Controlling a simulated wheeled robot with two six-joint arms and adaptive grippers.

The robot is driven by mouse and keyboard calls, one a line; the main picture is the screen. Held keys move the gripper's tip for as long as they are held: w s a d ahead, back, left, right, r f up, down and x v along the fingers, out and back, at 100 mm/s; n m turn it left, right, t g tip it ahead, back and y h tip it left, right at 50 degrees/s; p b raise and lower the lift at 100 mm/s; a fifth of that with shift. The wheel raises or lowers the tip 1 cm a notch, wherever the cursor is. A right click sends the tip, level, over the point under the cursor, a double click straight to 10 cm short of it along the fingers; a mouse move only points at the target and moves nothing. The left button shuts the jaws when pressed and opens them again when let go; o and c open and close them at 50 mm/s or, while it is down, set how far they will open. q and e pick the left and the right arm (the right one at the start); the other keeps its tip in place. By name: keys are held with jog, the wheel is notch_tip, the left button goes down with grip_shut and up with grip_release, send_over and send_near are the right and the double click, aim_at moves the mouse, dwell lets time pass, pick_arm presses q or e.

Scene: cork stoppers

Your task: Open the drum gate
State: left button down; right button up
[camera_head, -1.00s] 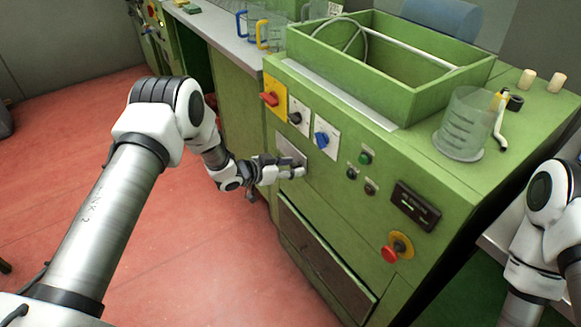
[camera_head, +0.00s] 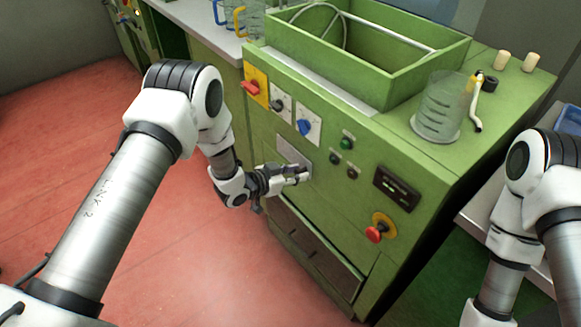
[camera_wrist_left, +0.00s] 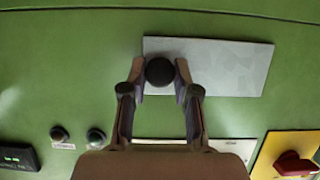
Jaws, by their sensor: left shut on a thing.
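The drum gate shows as a grey metal plate (camera_head: 288,148) on the green machine's front panel, below the rotary switches. In the left wrist view the plate (camera_wrist_left: 230,66) lies behind a round black knob (camera_wrist_left: 160,71) at one end. My left gripper (camera_wrist_left: 160,80) is shut on this knob, one finger on each side. In the head view my left gripper (camera_head: 303,175) is at the plate's right end, and its fingers hide the knob. My right arm shows at the right edge, but its gripper is out of view.
Around the plate are a red switch (camera_head: 252,88), a blue knob (camera_head: 304,126), a green button (camera_head: 346,142) and a red stop button (camera_head: 376,233). A clear jug (camera_head: 437,110) and two corks stand on the machine top. Red floor lies open at left.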

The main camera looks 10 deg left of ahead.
pick_arm(q)
jog(key=c, duration=0.9)
grip_release()
jog(key=v, duration=1.2)
